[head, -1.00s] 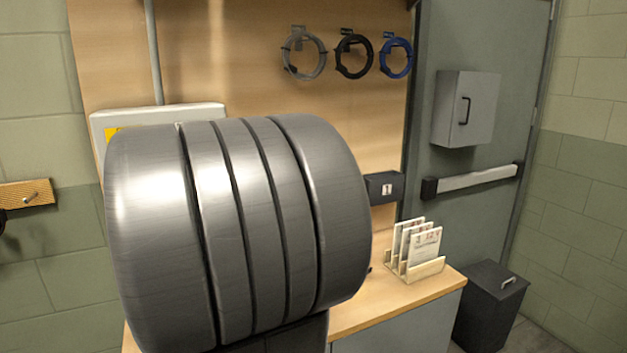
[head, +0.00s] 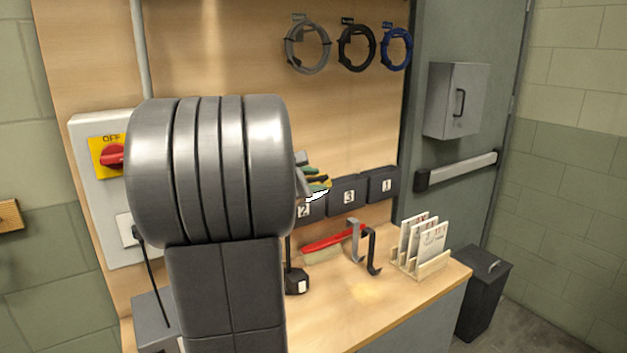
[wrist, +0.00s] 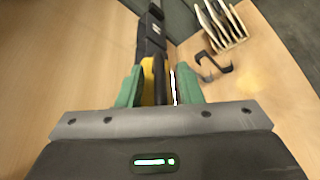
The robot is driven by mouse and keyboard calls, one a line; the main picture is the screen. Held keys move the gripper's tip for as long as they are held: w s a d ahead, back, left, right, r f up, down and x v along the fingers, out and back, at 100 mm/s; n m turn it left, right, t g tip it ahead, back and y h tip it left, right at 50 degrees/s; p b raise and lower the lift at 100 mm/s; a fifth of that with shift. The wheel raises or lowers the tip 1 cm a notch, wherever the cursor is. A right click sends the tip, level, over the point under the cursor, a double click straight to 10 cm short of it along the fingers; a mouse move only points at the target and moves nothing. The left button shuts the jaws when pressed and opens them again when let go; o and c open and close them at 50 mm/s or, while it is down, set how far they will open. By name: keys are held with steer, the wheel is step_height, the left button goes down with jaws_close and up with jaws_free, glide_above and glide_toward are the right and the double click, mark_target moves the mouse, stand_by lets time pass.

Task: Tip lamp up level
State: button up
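My gripper (head: 316,183) has green fingers and shows just right of my arm in the head view, in front of the wall bins. In the wrist view, my gripper (wrist: 158,88) has its fingers close on both sides of a yellow and black thing, which looks like the lamp (wrist: 149,82). A thin bright white strip shows along its right side. In the head view the lamp (head: 317,195) shows a bright white face, slanting and turned mostly downward. It is held above the bench, clear of its top. Most of its body is hidden by the fingers.
The bench top (head: 345,310) holds a red-handled brush (head: 332,241), hooked brackets (head: 373,252), a small black box (head: 297,281) and a card rack (head: 424,248). Numbered black bins (head: 348,195) line the back panel. A switch box (head: 92,205) is at left. The bench front is clear.

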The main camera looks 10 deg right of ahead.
steer(key=shift+c, duration=0.2)
jaws_close()
steer(key=shift+r, duration=0.1)
steer(key=shift+n+g, duration=0.3)
steer(key=shift+n, duration=0.2)
steer(key=shift+w+a+r+p, duration=0.3)
steer(key=shift+w+r+p, duration=0.45)
steer(key=shift+r+p, duration=0.25)
steer(key=shift+w+a+r+p, duration=0.25)
steer(key=shift+w+r+p, duration=0.5)
steer(key=shift+r, duration=0.3)
steer(key=shift+w+a+r, duration=0.2)
steer(key=shift+w+r, duration=0.05)
steer(key=shift+w, duration=0.3)
steer(key=shift+w+a+r, duration=0.2)
steer(key=shift+w, duration=0.3)
